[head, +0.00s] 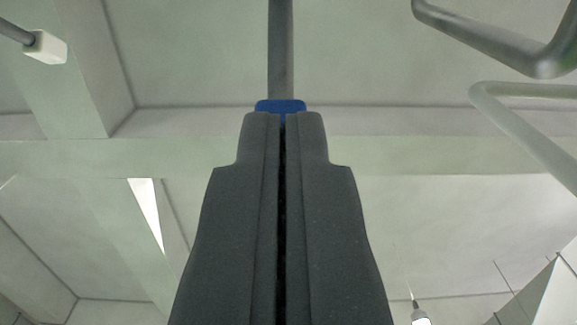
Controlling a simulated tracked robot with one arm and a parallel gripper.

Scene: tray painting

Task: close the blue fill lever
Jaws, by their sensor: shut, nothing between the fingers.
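My gripper (284,115) points up the middle of the head view with its two dark fingers pressed together. A blue piece (280,104), which looks like the blue fill lever's end, shows just beyond the fingertips. A dark grey rod (281,50) runs from it up to the top edge of the picture. The fingertips cover the lower part of the blue piece. I cannot tell whether they touch it. Nothing shows between the fingers.
A bent grey pipe (490,42) and a paler one (520,130) are at the right. A rod with a white block end (46,47) is at the upper left. Pale ceiling and beams fill the background. A small lamp-like thing (419,314) is at the lower right.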

